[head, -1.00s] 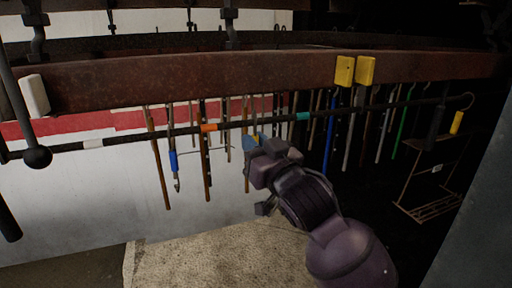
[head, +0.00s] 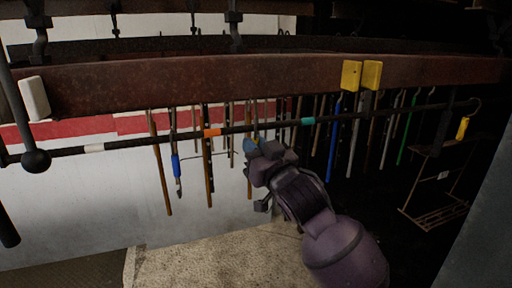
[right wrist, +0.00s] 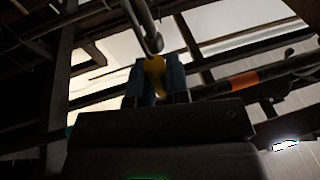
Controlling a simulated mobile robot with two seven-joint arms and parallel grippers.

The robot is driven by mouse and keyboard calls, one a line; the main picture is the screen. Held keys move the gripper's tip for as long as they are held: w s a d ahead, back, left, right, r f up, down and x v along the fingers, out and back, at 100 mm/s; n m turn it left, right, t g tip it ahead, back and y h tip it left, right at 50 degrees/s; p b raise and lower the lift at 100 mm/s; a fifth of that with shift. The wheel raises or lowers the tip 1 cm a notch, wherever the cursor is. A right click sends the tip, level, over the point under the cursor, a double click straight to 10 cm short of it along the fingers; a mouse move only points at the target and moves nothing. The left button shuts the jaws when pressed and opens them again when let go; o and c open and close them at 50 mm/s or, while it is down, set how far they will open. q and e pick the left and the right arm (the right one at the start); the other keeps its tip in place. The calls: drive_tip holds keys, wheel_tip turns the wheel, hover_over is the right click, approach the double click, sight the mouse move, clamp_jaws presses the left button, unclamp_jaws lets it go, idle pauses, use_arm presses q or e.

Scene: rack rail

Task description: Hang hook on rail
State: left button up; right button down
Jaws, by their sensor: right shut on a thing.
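The long dark rail (head: 260,127) runs across the head view below a rusty beam, with white, orange and teal bands on it. My right gripper (head: 252,145) is at the rail, between the orange and teal bands. In the right wrist view its blue-grey fingers (right wrist: 154,82) are shut on the yellow part of a hook (right wrist: 155,70). A grey metal rod (right wrist: 143,25) rises above that yellow part. The rail with its orange band (right wrist: 244,79) passes close to the right of the fingers. Whether the hook touches the rail I cannot tell. My left gripper is not in view.
Several hooks and rods hang along the rail, including a blue-handled one (head: 177,165) on the left and a blue rod (head: 333,135) on the right. Two yellow blocks (head: 351,75) sit on the rusty beam (head: 200,80). A wire rack (head: 435,205) hangs at right.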

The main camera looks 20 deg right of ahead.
drive_tip(key=shift+s+f, duration=0.25)
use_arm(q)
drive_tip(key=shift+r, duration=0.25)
use_arm(e)
drive_tip(key=shift+s, duration=0.1)
drive_tip(key=c, duration=1)
unclamp_jaws()
drive_tip(key=shift+c, duration=0.2)
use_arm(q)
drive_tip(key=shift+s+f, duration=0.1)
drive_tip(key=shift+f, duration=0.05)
use_arm(e)
drive_tip(key=shift+s, duration=0.1)
use_arm(q)
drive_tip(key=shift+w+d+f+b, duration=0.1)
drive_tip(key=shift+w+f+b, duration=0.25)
drive_tip(key=shift+b, duration=0.65)
use_arm(e)
drive_tip(key=v, duration=1)
drive_tip(key=shift+s, duration=0.3)
